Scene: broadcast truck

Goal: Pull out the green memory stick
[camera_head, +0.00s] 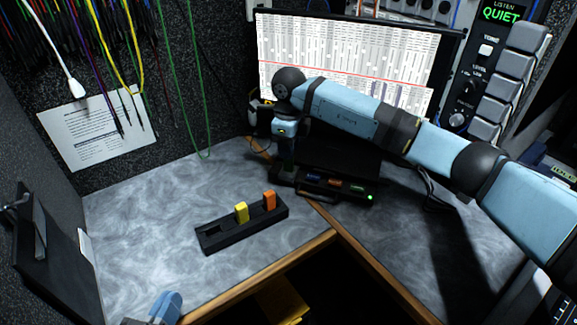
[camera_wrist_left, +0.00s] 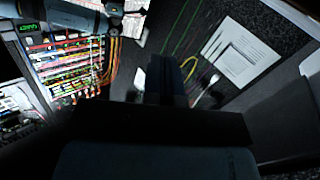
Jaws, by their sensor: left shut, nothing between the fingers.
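The green memory stick (camera_head: 357,189) sits in the right slot of the low black reader (camera_head: 335,196), near its lit green lamp. A blue stick (camera_head: 313,177) and an orange-red stick (camera_head: 335,183) sit in the slots to its left. My right gripper (camera_head: 286,172) points down at the reader's left end, left of the green stick; its fingers are dark, and whether they hold anything cannot be told. My left gripper (camera_wrist_left: 168,82) is shut and empty in the left wrist view; in the head view only a blue part of my left arm shows at the bottom edge.
A black slotted holder (camera_head: 240,232) with a yellow stick (camera_head: 241,212) and an orange stick (camera_head: 269,201) stands on the grey desk, left of the reader. A monitor (camera_head: 350,50) stands behind. Cables hang at the upper left. The desk's left part is clear.

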